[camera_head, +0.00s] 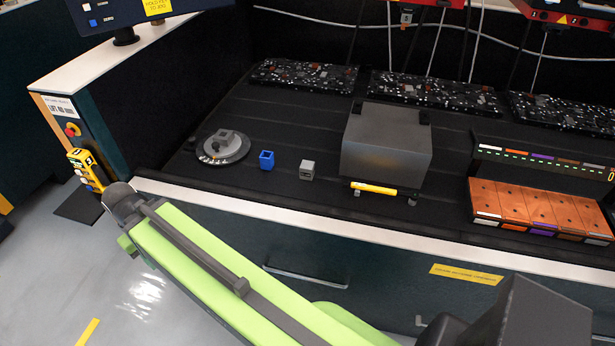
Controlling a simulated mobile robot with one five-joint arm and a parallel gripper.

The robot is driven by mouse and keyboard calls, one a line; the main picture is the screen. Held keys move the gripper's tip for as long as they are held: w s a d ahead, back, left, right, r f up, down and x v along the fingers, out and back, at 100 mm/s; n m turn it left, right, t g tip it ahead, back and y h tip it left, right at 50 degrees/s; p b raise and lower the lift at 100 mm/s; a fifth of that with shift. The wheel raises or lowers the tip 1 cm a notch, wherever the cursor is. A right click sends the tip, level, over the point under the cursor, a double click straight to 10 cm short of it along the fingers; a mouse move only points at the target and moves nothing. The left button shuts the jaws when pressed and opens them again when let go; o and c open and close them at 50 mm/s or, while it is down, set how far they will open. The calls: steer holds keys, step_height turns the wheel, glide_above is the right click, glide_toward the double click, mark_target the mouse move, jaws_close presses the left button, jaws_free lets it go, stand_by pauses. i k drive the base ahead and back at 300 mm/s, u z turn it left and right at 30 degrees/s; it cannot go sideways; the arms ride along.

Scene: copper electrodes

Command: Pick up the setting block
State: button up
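A small grey block (307,170) stands on the black worktop near its front edge, and it looks like the setting block. A small blue open-topped cube (267,160) stands just left of it. Farther left, a round grey plate (223,147) carries a small grey block-like piece; which of the grey pieces is the setting block I cannot tell for sure. My green arm crosses the foreground below the bench edge, apart from these things. My gripper is not seen in this view.
A large dark grey box (386,148) stands right of the small block, with a yellow bar (373,188) at its front. A copper-plated rack (540,206) stands at the right. Circuit-like panels (460,92) line the back. A pale front edge (400,238) borders the worktop.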

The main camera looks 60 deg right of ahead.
mark_target(306, 170)
steer(key=z, duration=0.1)
steer(key=i, duration=0.95)
steer(key=u, duration=0.05)
